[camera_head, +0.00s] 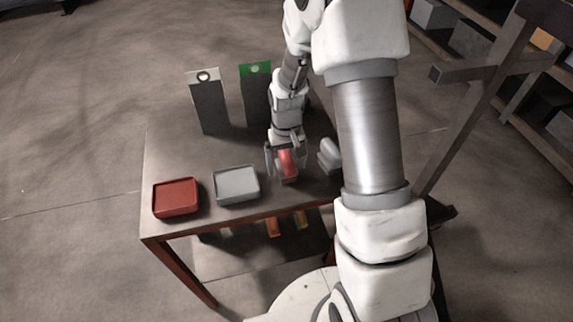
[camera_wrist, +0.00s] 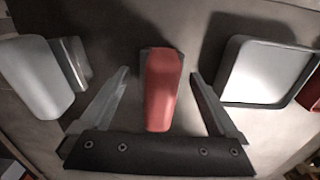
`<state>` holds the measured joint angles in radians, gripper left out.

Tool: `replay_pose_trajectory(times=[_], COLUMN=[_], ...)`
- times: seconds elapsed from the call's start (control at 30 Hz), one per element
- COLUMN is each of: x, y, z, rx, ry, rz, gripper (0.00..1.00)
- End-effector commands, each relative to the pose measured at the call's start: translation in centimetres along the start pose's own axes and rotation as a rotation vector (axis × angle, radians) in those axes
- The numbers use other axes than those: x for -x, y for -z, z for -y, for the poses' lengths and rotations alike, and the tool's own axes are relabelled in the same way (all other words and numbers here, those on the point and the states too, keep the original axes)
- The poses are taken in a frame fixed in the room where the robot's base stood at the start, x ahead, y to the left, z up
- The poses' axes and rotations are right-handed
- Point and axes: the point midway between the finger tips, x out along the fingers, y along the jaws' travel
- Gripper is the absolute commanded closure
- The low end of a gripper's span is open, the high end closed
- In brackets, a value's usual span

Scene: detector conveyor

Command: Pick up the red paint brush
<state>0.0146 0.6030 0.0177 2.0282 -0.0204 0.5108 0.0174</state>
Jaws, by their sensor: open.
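The red paint brush (camera_wrist: 161,92) lies on the table in the middle of the wrist view, between my two fingers, with a gap on each side. It also shows in the head view (camera_head: 287,161), partly covered by my gripper. My gripper (camera_wrist: 160,82) is open, pointing down at the table, with its fingers on either side of the brush. In the head view my gripper (camera_head: 286,168) is low over the table, right of the grey tray.
A light grey object (camera_head: 330,155) is right of the gripper. A grey tray (camera_head: 237,200) and a red tray (camera_head: 176,212) sit along the table's front edge (camera_head: 225,222). Two upright panels, one grey (camera_head: 208,105) and one green-topped (camera_head: 255,100), stand at the back.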

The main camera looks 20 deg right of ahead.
Motion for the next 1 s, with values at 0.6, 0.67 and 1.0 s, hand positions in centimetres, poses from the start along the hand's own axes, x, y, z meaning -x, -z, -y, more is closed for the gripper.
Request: replay_pose_trajectory(times=[0.6,0.67,1.0], x=[0.07,0.09,0.85], y=[0.02,0.04,0.10], z=[0.01,0.01,0.01], rx=[0.000,0.000,0.000], ry=[0.000,0.000,0.000], rz=[0.000,-0.001,-0.003], gripper=[0.99,1.00,1.00])
